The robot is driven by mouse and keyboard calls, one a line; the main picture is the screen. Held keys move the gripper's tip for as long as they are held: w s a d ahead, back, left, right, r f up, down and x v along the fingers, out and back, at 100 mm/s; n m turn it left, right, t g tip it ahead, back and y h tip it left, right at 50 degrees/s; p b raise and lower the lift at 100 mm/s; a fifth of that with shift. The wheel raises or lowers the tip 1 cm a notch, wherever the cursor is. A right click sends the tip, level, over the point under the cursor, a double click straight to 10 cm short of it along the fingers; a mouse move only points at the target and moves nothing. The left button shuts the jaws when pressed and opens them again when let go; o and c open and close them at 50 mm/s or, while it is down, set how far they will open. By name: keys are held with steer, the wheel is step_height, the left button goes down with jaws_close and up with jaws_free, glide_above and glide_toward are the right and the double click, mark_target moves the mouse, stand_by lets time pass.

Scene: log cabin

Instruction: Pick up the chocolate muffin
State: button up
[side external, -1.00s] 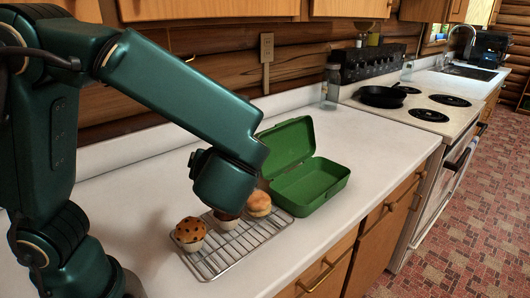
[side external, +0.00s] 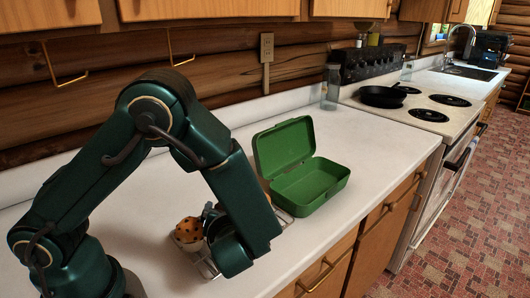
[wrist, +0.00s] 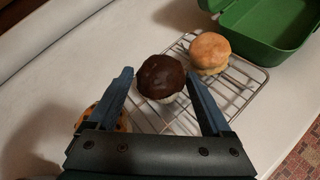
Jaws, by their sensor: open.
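The chocolate muffin (wrist: 161,77) has a dark brown top and a pale base. In the wrist view it sits on the wire rack (wrist: 240,87), just beyond and between my gripper's fingertips. My gripper (wrist: 162,78) is open, with one blue finger on each side of the muffin's near part. I cannot tell whether the fingers touch it. In the side view my arm hides the chocolate muffin and most of the rack (side external: 284,216).
A light-topped bun or muffin (wrist: 210,52) stands right of the chocolate muffin on the rack. A speckled orange muffin (side external: 188,230) is at the left, partly behind my left finger in the wrist view. An open green lunch box (side external: 310,187) stands beyond the rack.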

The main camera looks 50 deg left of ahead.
steer(key=shift+x, duration=0.9)
steer(key=c, duration=0.4)
steer(key=shift+r, duration=0.15)
